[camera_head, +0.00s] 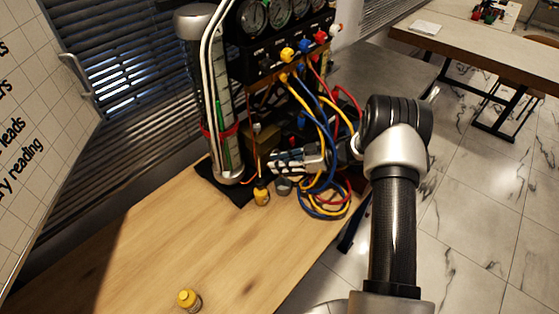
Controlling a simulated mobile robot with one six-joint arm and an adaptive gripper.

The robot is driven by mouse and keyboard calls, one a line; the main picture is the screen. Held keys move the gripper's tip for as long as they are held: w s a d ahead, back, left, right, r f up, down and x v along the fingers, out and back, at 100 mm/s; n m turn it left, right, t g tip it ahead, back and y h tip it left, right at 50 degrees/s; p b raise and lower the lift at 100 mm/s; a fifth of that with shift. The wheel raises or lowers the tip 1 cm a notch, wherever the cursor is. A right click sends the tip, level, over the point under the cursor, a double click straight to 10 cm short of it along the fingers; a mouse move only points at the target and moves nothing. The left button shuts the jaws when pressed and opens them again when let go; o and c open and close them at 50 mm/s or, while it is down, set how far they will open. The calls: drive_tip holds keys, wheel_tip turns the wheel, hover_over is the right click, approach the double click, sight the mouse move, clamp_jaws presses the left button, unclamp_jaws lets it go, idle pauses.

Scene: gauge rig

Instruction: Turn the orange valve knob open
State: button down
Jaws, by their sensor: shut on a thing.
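My gripper (277,164) is at the lower part of the gauge rig (262,70), pointing left, just right of the clear cylinder's base. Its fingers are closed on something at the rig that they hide. I cannot clearly make out the orange valve knob; the fingers and hoses cover that part of the rig. A thin orange line runs down just left of the fingertips. A small dull yellow block (262,138) sits just above them.
Blue, yellow and red hoses (325,205) hang coiled below my gripper at the bench's right edge. A yellow-capped bottle (262,195) stands near the rig. Another yellow bottle (189,299) stands at the front of the wooden bench (150,240). The bench's middle is clear.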

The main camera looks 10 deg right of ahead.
drive_tip(key=shift+w+n+g+y+b, duration=0.15)
drive_tip(key=shift+n+g+y+b, duration=0.3)
drive_tip(key=shift+n+g, duration=0.8)
drive_tip(key=c, duration=1.4)
unclamp_jaws()
drive_tip(key=shift+c, duration=0.2)
